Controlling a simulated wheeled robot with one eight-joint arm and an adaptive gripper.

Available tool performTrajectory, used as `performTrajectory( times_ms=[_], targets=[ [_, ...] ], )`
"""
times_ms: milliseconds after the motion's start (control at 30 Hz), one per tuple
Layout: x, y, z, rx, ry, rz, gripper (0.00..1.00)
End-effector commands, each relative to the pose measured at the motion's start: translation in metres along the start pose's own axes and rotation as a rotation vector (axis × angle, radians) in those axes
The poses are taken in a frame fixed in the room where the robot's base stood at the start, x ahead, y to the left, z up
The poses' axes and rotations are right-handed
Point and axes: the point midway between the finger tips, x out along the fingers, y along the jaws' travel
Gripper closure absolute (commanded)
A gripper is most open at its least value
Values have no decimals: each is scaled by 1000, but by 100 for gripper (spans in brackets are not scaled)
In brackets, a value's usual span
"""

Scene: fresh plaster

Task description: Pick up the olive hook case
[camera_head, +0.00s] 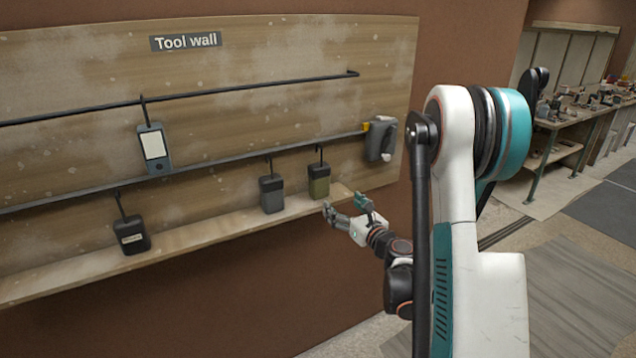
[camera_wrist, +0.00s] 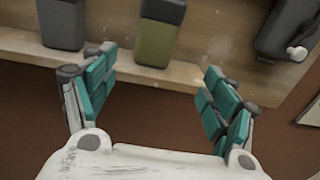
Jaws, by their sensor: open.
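The olive hook case (camera_head: 319,182) has a dark top and hangs by a black hook from the lower rail of the tool wall, just above the wooden ledge. In the wrist view the olive case (camera_wrist: 158,38) is upright at the top centre, beyond and between the fingertips. My gripper (camera_head: 347,207) is open and empty, to the lower right of the case and apart from it. In the wrist view my gripper's two teal-padded fingers (camera_wrist: 158,76) are spread wide, with nothing between them.
A grey hook case (camera_head: 271,194) hangs left of the olive one. A grey device with a yellow part (camera_head: 380,139) is mounted to the right. A black labelled case (camera_head: 131,236) and a device with a pale screen (camera_head: 154,148) hang further left. The ledge (camera_head: 215,226) runs below.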

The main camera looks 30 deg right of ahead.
Motion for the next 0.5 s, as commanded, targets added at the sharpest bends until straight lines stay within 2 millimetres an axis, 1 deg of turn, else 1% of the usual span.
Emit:
performTrajectory(
  times_ms=[133, 267, 400, 500],
  targets=[
    [13, -1, 4, 5, -1, 0, 22],
    [32, 1, 4, 3, -1, 1, 22],
    [59, 1, 0, 2, -1, 2, 22],
    [73, 1, -1, 2, -1, 1, 22]
  ],
)
